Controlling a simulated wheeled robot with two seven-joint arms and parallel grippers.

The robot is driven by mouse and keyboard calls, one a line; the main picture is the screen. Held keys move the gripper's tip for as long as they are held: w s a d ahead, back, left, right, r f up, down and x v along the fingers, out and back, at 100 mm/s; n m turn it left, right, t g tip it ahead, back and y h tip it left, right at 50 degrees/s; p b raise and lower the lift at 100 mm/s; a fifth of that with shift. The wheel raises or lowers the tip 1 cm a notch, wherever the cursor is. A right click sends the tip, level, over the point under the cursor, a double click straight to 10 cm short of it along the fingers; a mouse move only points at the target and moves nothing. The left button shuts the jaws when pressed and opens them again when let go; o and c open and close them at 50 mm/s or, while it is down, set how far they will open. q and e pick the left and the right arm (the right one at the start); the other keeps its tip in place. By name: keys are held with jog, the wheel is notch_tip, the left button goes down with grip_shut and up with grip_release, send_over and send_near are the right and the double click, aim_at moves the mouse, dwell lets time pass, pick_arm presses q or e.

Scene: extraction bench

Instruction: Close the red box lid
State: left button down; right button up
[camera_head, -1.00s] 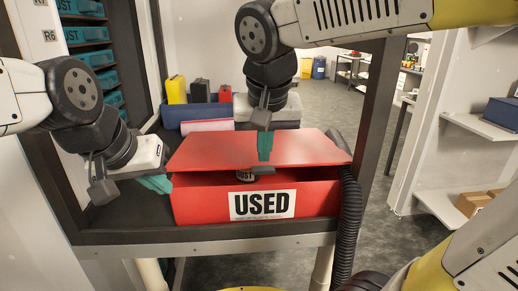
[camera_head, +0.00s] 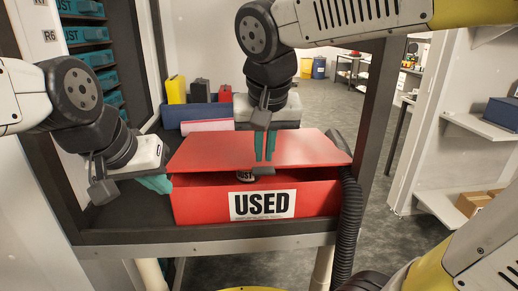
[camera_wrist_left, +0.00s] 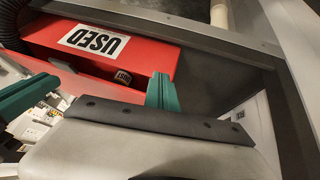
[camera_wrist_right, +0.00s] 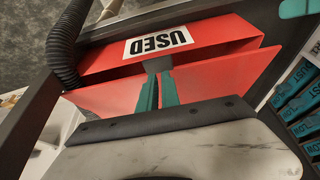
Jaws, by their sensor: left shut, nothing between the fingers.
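The red box (camera_head: 190,206), labelled USED, sits on the bench. Its red lid (camera_head: 208,151) is partly raised, with a dark gap along the front. A grey tab (camera_head: 263,171) is at the lid's front edge. My right gripper (camera_head: 265,158) is over the lid, its fingertips a little apart just above the tab; the right wrist view (camera_wrist_right: 158,92) shows a narrow gap between them. I cannot tell whether they touch the tab.
A labelled item (camera_head: 245,177) shows inside the box. A black ribbed hose (camera_head: 350,220) hangs close to its right side. The dark frame post (camera_head: 382,110) stands to the right. Teal boxes (camera_head: 85,58) fill shelves at the left. Bare bench (camera_head: 130,212) lies left of the box.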

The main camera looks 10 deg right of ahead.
jog(key=o, duration=1.2)
